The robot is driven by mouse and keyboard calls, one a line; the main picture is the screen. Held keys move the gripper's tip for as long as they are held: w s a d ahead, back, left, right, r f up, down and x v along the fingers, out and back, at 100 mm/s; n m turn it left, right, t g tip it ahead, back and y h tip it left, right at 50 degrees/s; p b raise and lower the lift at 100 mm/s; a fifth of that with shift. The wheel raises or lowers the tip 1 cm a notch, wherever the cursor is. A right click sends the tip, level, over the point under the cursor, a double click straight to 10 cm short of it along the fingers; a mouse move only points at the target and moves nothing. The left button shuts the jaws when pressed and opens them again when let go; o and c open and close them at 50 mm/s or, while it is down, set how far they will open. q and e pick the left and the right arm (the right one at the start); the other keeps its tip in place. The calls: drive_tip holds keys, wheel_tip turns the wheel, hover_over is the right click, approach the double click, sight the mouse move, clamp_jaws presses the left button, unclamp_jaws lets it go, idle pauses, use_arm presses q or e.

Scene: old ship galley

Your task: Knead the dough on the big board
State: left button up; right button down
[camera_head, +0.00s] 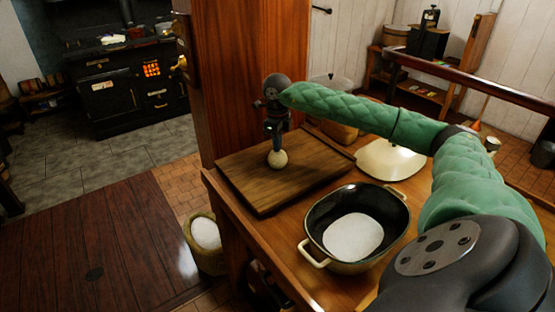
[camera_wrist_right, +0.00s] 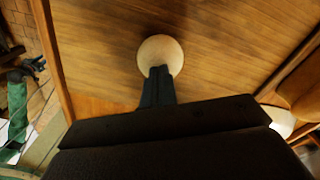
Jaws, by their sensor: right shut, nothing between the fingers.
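The dough (camera_head: 277,159) is a small pale round ball on the big wooden board (camera_head: 318,178) in the head view. My right gripper (camera_head: 277,147) points down over it, its fingertips at the top of the ball; whether they press into it I cannot tell. In the right wrist view the dough (camera_wrist_right: 163,52) lies at the tips of the closed dark fingers (camera_wrist_right: 158,72), with nothing held between them. The board (camera_wrist_right: 225,50) fills most of that view. My left gripper does not show in the head view.
A dark oval pot (camera_head: 317,225) with white contents stands in front of the board, with a cream lid (camera_head: 392,160) to the right. A wooden post (camera_head: 238,80) rises behind the board. A basket (camera_head: 205,258) with white contents stands on the floor, left of the counter.

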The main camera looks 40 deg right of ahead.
drive_tip(key=shift+r, duration=0.2)
drive_tip(key=shift+f+b, duration=0.45)
drive_tip(key=shift+f, duration=0.05)
idle(1.3)
drive_tip(key=shift+r, duration=0.25)
drive_tip(key=shift+r+p, duration=1.15)
drive_tip(key=shift+r, duration=2)
drive_tip(key=shift+f, duration=0.1)
